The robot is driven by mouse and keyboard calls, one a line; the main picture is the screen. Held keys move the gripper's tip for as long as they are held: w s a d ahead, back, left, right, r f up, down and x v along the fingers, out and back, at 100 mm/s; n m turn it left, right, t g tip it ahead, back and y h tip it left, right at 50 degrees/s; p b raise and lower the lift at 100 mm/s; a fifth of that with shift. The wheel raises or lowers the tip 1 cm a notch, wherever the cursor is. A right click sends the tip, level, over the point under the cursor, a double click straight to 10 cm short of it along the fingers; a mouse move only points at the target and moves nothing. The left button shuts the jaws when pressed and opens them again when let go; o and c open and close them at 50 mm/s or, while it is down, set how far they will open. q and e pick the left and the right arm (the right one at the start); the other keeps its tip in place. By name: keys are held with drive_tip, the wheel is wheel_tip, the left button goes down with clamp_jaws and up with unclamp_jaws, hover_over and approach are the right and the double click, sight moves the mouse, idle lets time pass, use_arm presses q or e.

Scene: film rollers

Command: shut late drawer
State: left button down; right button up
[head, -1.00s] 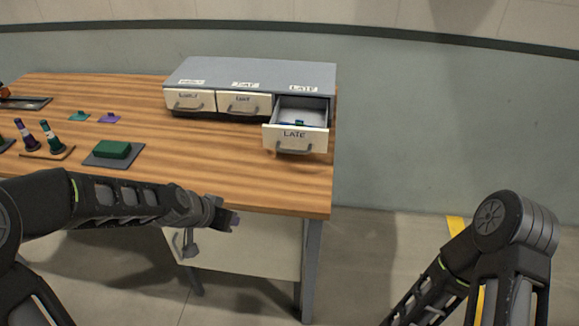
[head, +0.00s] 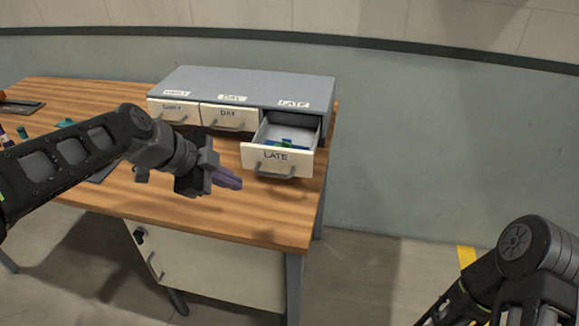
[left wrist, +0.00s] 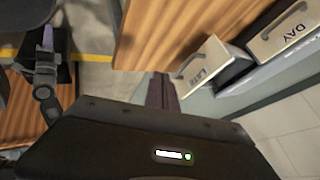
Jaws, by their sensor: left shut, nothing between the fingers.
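The late drawer (head: 277,160) is the right one of three in a grey cabinet (head: 240,88) on the table. It is pulled well out, with a grey handle on its white front and small blue and green things inside. My left gripper (head: 228,178) is shut and empty, just left of the drawer front and apart from it, above the tabletop. In the left wrist view its fingers (left wrist: 161,92) point toward the late drawer front (left wrist: 205,65). My right arm shows at the lower right, but its gripper is out of the head view.
The day drawer (head: 229,117) and the left drawer (head: 174,112) are shut. The wooden table (head: 215,215) is bare in front of the cabinet. A dark tray (head: 20,107) lies at the far left. A white cupboard (head: 205,265) is under the table.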

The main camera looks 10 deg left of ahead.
use_arm(q)
drive_tip(key=x, duration=0.5)
drive_tip(key=p+x, duration=0.1)
drive_tip(key=x, duration=0.5)
drive_tip(key=shift+w+d+r, duration=0.15)
drive_tip(key=shift+w+r, duration=0.05)
drive_tip(key=shift+r, duration=0.1)
drive_tip(key=w, duration=0.1)
drive_tip(key=w+p, duration=0.1)
drive_tip(key=shift+w+r, duration=0.25)
drive_tip(key=shift+r, duration=0.15)
drive_tip(key=shift+w+p, duration=0.3)
drive_tip(key=shift+w, duration=0.2)
use_arm(e)
drive_tip(key=r, duration=0.2)
drive_tip(key=shift+w+d+r, duration=0.3)
use_arm(q)
drive_tip(key=shift+w, duration=0.2)
use_arm(e)
drive_tip(key=shift+f, duration=0.1)
